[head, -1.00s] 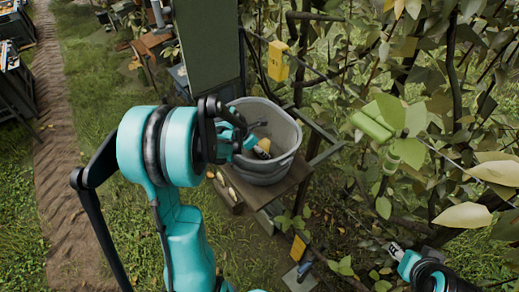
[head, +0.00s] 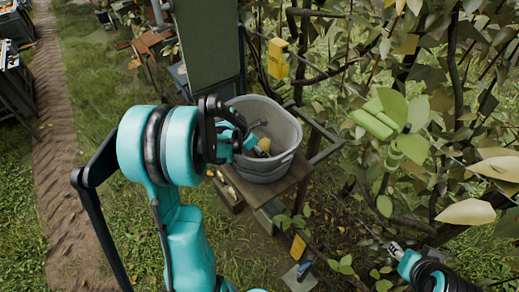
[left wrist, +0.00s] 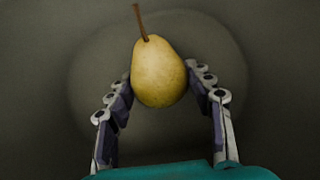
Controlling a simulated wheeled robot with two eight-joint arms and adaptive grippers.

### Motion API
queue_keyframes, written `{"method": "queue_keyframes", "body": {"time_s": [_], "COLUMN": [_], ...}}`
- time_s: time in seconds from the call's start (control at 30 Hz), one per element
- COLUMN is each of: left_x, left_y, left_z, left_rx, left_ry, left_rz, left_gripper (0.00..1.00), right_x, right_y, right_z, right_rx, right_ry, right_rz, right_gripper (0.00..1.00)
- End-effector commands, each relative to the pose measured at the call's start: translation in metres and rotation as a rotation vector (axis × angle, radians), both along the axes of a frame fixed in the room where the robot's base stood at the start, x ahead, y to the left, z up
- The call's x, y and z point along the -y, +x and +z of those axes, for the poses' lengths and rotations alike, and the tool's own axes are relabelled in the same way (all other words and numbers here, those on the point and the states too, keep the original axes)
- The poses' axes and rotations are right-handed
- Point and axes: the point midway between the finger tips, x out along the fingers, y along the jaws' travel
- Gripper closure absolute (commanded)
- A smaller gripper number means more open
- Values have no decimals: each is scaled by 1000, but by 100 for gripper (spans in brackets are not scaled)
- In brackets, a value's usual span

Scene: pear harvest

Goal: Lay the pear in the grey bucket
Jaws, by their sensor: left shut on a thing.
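The yellow pear (left wrist: 158,75) with a brown stem sits between the two fingers of my left gripper (left wrist: 160,85) in the left wrist view, with the grey inside of the bucket around it. In the head view the pear (head: 264,145) shows small inside the grey bucket (head: 290,130), beside my left gripper (head: 250,143), which is shut on it. Whether the pear touches the bucket's floor I cannot tell. My right gripper (head: 395,249) is at the lower right among leaves, away from the bucket; its finger opening is too small to tell.
The bucket stands on a wooden stand (head: 280,190). A green panel (head: 205,45) rises behind it. A yellow box (head: 278,58) hangs near the branches. Dense leaves and branches fill the right side. Grass and a dirt track (head: 65,190) lie open on the left.

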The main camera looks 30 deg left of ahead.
Motion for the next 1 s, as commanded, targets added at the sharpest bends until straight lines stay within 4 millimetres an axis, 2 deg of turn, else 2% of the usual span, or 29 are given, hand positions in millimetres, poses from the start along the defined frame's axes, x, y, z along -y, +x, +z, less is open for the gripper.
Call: {"method": "queue_keyframes", "body": {"time_s": [0.5,0.53,0.6,0.63,1.0], "left_x": [0,0,0,0,0], "left_y": [0,0,0,0,0], "left_z": [-7,-7,-6,-6,-1], "left_rx": [0,0,0,0,0], "left_ry": [0,0,0,0,0], "left_rz": [0,0,0,0,0], "left_gripper": [81,45,27,24,24], "right_x": [0,0,0,0,0], "right_y": [0,0,0,0,0], "right_z": [-7,-7,-6,-6,-6], "right_rx": [0,0,0,0,0], "right_ry": [0,0,0,0,0], "right_rz": [0,0,0,0,0], "right_gripper": [60,60,60,60,60]}}
